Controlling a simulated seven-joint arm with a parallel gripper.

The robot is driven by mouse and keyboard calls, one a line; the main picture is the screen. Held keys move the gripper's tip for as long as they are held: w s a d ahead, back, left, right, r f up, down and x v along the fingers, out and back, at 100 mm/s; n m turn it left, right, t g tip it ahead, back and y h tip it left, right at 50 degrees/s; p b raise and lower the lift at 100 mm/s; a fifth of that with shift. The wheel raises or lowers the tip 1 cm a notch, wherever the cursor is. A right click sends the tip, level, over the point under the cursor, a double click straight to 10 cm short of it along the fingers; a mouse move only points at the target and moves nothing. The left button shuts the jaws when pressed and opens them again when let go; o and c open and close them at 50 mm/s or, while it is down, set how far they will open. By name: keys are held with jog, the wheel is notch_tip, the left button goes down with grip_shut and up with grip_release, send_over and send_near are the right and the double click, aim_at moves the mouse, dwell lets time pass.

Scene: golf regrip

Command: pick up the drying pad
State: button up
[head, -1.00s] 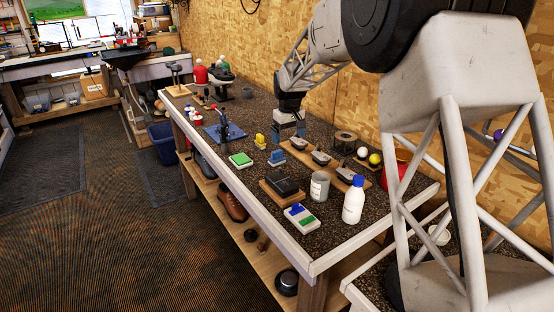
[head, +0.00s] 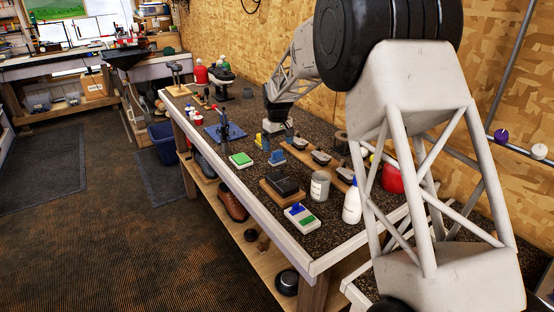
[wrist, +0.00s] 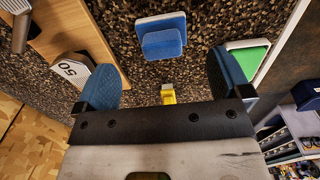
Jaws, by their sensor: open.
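A small blue pad on a white base (wrist: 161,38) lies on the dark speckled bench, ahead of and between my fingers in the wrist view; it also shows in the head view (head: 277,158). A green pad in a white frame (wrist: 250,58) lies to its right; it also shows in the head view (head: 240,159). I cannot tell from their looks which is the drying pad. My gripper (wrist: 163,72) is open and empty, with two blue fingers spread apart. In the head view my gripper (head: 275,134) is low over the bench, just behind the blue pad.
A yellow object (wrist: 168,94) stands between my fingers, close to the gripper body. A wooden rack with club heads (head: 320,158) is to the right. A grey cup (head: 319,186) and white bottle (head: 352,206) stand nearer. The bench's front edge is beyond the green pad.

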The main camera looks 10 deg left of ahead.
aim_at(277, 151)
jog(key=shift+f, duration=0.5)
jog(key=shift+s+a+f, duration=0.1)
jog(key=shift+a+f, duration=0.05)
jog(key=shift+f, duration=2.45)
jog(key=c, duration=1)
jog(key=shift+r, duration=0.1)
jog(key=shift+r, duration=4.9)
